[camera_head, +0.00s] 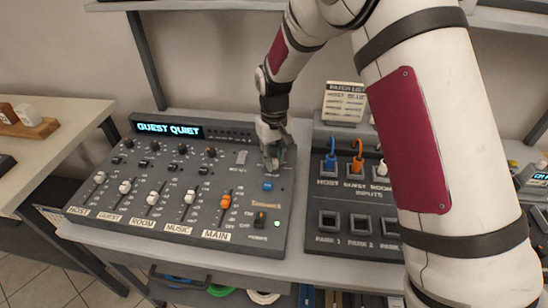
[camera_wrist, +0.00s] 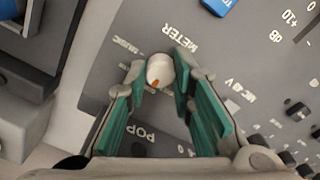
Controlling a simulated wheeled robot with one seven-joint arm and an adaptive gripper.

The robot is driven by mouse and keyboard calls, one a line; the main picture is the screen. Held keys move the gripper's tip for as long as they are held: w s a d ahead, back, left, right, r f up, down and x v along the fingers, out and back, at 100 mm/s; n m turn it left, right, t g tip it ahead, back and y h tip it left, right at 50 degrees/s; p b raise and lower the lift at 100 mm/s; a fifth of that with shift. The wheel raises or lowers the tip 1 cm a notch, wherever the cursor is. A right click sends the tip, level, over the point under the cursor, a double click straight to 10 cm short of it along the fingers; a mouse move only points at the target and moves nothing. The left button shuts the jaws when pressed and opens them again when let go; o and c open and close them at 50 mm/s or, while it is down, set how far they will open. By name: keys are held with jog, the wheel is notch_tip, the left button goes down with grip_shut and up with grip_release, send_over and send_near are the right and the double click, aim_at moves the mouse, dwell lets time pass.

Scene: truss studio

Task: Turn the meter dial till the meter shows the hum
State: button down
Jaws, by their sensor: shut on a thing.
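The meter dial (camera_wrist: 159,70) is a small pale knob with an orange mark, beside the printed words METER and MUSIC. It shows in the wrist view between the green fingertips of my gripper (camera_wrist: 161,80), which are shut on its sides. In the head view my gripper (camera_head: 273,160) reaches down to the upper right of the grey mixing desk (camera_head: 200,234) and hides the dial. The meter display (camera_head: 168,130) at the desk's upper left reads GUEST QUIET in light blue.
A blue button (camera_head: 268,186) sits just below my gripper on the desk. Several faders, including the orange main fader (camera_head: 225,201), lie to the left. The patch panel (camera_head: 346,205) with blue, orange and white plugs stands to the right, partly behind my arm.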

aim_at(274, 161)
jog(key=c, duration=1.4)
grip_release()
jog(key=shift+o, duration=0.2)
jog(key=shift+r, duration=0.1)
notch_tip(274, 161, up, 12)
